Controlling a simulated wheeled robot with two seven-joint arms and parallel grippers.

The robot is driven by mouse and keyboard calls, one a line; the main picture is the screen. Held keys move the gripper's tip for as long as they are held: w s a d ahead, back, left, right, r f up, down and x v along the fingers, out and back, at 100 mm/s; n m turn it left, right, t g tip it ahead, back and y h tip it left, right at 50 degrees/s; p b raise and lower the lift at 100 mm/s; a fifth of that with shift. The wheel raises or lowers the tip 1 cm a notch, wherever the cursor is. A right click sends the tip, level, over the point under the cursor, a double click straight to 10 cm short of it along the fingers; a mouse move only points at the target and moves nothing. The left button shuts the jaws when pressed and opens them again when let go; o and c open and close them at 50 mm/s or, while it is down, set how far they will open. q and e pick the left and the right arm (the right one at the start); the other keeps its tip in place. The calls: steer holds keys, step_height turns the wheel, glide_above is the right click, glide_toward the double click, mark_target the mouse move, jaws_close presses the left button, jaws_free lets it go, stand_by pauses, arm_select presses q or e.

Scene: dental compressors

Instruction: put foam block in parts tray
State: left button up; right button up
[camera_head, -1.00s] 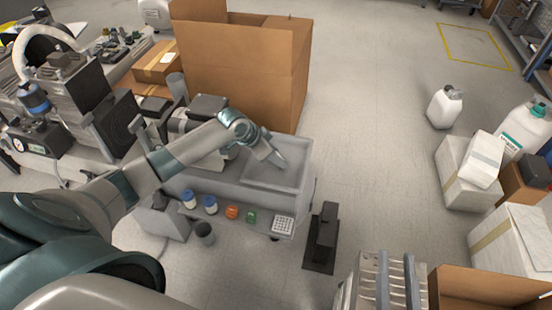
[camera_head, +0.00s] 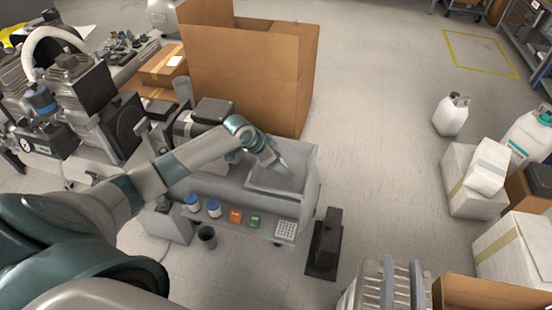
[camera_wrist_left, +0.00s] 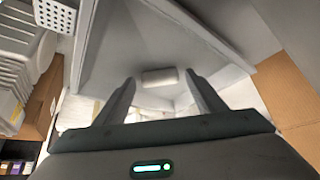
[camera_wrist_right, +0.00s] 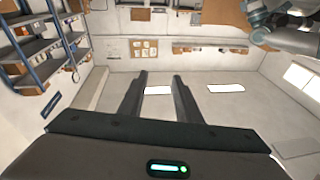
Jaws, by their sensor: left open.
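The parts tray (camera_head: 308,180) is a grey open bin at the right end of the low grey bench. Its grey walls and floor fill much of the left wrist view (camera_wrist_left: 110,50). A small pale block, which looks like the foam block (camera_wrist_left: 158,77), lies on the grey tray floor in the left wrist view. My left gripper (camera_head: 281,165) reaches down into the tray. Its fingers are apart, one on each side of the block in view; whether they touch it I cannot tell. My right gripper (camera_wrist_right: 159,84) is open and empty, facing the room.
Jars and small coloured boxes (camera_head: 235,216) line the bench's front ledge, with a white perforated holder (camera_head: 285,230). A large cardboard box (camera_head: 245,75) stands behind. A black stand (camera_head: 326,243) is on the floor to the right.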

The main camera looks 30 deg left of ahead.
arm_select(q)
steer(key=shift+s+a+r, duration=0.1)
steer(key=shift+s+r, duration=0.05)
steer(key=shift+r, duration=0.25)
steer(key=p+v, duration=0.2)
steer(key=v, duration=0.9)
steer(key=shift+p, duration=0.4)
arm_select(e)
step_height(320, 180, down, 10)
steer(key=d+g+h, duration=0.1)
steer(key=d+g, duration=0.1)
steer(key=g, duration=0.3)
steer(key=shift+r+g+h, duration=0.25)
steer(key=shift+g+h, duration=0.05)
steer(key=shift+h, duration=0.1)
arm_select(q)
steer(key=shift+s, duration=0.15)
steer(key=s+d+f+t+h, duration=0.1)
steer(key=s+d+f+h, duration=0.15)
steer(key=s+d, duration=0.55)
steer(key=s+d+f+t+h, duration=0.15)
steer(key=s+d+f, duration=0.25)
steer(key=d, duration=0.8)
steer(key=s+d+r+n+t+y, duration=0.2)
steer(key=s+d+r+n+t, duration=0.2)
steer(key=s+r, duration=0.4)
steer(key=s+d+t, duration=0.1)
steer(key=s+d, duration=0.1)
steer(key=s, duration=0.1)
steer(key=shift+r, duration=0.15)
